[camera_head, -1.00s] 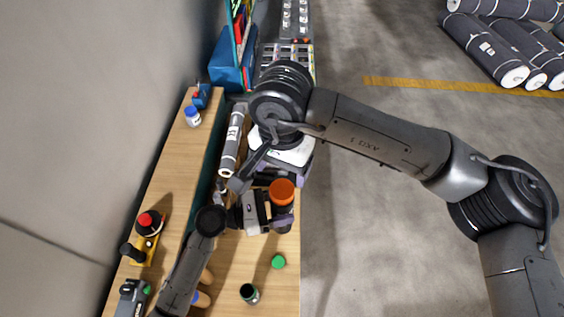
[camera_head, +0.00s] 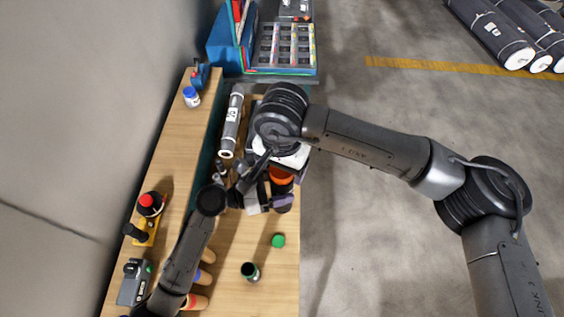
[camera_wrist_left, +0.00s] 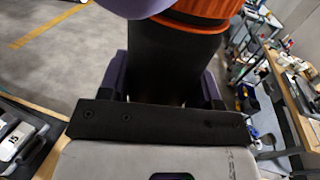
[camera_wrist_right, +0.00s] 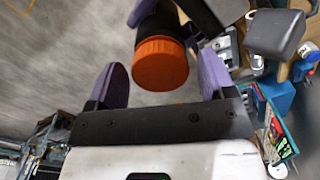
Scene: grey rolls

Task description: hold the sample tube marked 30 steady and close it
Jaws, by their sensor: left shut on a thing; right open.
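A dark sample tube with an orange cap (camera_head: 281,176) is over the wooden bench. My left gripper (camera_wrist_left: 163,80) is shut on the tube's dark body (camera_wrist_left: 165,55), below the orange part (camera_wrist_left: 195,12). My right gripper (camera_wrist_right: 165,75) is open, with its purple fingers on either side of the orange cap (camera_wrist_right: 160,65) and gaps visible at both sides. The right arm covers part of the cap in the head view. I cannot read the number 30 or tell how tightly the cap sits.
A loose green cap (camera_head: 278,241) and a dark green-rimmed jar (camera_head: 250,271) are on the bench's near part. A grey roll (camera_head: 231,125) lies farther back. A rack tray (camera_head: 285,50) stands at the back.

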